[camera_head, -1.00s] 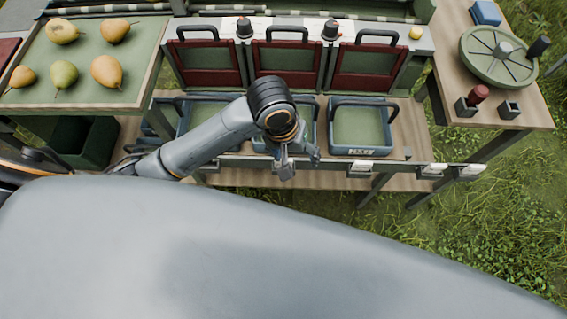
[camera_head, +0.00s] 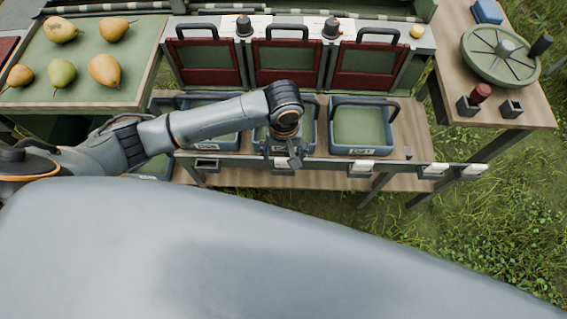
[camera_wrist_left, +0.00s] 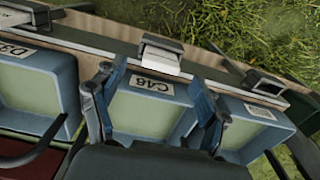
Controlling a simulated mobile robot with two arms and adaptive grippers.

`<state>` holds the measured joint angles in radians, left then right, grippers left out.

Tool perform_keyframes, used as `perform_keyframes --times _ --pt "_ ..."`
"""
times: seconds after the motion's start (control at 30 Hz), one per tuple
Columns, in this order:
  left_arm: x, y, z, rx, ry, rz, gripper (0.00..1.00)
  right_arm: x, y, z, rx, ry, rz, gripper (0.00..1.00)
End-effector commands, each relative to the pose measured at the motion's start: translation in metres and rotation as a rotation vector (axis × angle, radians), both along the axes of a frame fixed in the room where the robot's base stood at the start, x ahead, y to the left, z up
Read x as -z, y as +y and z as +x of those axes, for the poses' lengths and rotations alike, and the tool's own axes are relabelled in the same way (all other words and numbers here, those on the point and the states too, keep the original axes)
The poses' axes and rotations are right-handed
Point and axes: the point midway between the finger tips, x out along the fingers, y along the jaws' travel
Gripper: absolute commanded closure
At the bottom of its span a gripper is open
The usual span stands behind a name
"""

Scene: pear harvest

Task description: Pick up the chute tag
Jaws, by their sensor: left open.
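Several white tags sit in small holders along the front rail, and I cannot tell which one is named the chute tag. The nearest white tag (camera_wrist_left: 160,52) sits in its holder just beyond my fingertips in the left wrist view. In the head view this middle tag (camera_head: 283,163) is beside my gripper. My left gripper (camera_head: 293,158) is open and empty, pointing down by the middle bin. In the left wrist view its fingers (camera_wrist_left: 152,80) stand apart, either side of the bin's C46 label. My right gripper is not in view.
Blue bins, including the right one (camera_head: 361,152), stand behind the rail (camera_head: 320,162). Another holder (camera_wrist_left: 265,82) looks dark and empty. Pears lie on a green tray (camera_head: 90,85) at left. A side table (camera_head: 525,100) holds a round green device (camera_head: 490,65). Grass lies in front.

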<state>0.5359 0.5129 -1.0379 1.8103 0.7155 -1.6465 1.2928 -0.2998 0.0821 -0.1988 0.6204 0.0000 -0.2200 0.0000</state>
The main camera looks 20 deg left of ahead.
Motion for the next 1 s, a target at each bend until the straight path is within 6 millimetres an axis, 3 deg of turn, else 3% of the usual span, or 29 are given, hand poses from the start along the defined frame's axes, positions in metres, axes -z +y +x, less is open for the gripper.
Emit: perform_keyframes --times 0.3,0.6,0.63,0.9,1.0 --pt "0.044 0.001 -0.001 0.001 0.002 0.003 0.26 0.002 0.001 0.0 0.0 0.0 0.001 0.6" --pt "0.051 0.001 -0.001 0.002 -0.001 0.001 0.26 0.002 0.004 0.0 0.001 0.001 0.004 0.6" --pt "0.051 0.001 -0.001 0.002 -0.001 0.001 0.28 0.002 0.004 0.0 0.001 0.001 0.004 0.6" --pt "0.05 0.001 -0.001 0.001 0.0 0.001 0.8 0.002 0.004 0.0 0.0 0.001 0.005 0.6" --pt "0.05 0.001 -0.001 0.001 -0.001 0.001 0.8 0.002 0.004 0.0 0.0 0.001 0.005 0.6"
